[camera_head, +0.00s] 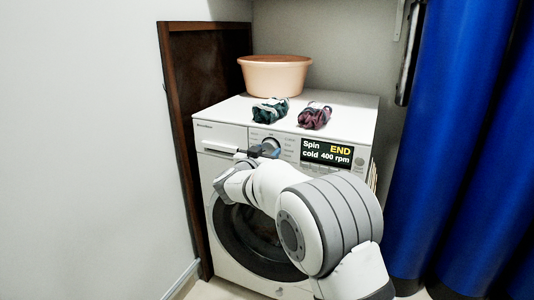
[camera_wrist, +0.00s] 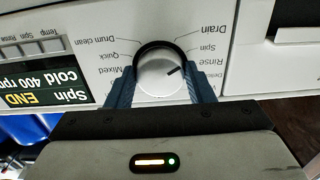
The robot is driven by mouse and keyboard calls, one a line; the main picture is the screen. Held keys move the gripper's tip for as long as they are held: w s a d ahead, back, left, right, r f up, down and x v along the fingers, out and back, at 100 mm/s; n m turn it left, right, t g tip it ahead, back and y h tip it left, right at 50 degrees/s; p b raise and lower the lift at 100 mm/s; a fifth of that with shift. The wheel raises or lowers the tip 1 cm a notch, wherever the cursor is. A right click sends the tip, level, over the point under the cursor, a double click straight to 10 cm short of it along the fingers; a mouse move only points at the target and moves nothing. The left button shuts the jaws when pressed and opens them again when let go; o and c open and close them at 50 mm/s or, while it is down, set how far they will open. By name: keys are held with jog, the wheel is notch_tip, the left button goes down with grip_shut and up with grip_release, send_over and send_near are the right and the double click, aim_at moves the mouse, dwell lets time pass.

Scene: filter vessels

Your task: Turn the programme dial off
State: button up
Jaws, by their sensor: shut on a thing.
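The programme dial (camera_wrist: 158,76) is a round silver knob with a dark pointer line, set in the white front panel of the washing machine (camera_head: 225,135). In the wrist view, which looks upside down, labels such as Drain, Spin, Rinse, Mixed and Quick ring it. The pointer line lies toward the Spin and Rinse side. My gripper (camera_wrist: 160,88) has its blue fingers on both sides of the dial and is shut on it. In the head view my gripper (camera_head: 262,152) covers the lower part of the dial (camera_head: 271,143). The display (camera_head: 326,153) reads Spin, END, cold, 400 rpm.
A peach basin (camera_head: 275,76) and two bundles of cloth, one dark green (camera_head: 270,110) and one maroon (camera_head: 315,116), lie on top of the machine. A dark wooden panel (camera_head: 180,120) stands at its left. A blue curtain (camera_head: 455,130) hangs at the right.

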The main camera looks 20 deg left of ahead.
jog(key=shift+d, duration=0.1)
jog(key=shift+c, duration=0.9)
jog(key=shift+m, duration=0.9)
jog(key=m, duration=0.6)
jog(key=m+b, duration=0.1)
jog(key=m, duration=0.2)
jog(key=shift+a+m, duration=0.2)
jog(key=shift+m, duration=0.1)
jog(key=m+b, duration=0.3)
jog(key=m, duration=0.3)
jog(key=shift+r+b, duration=0.1)
jog(key=shift+b, duration=0.25)
jog(key=m+b, duration=0.1)
jog(key=m, duration=0.5)
jog(key=shift+r, duration=0.15)
jog(key=shift+m, duration=0.4)
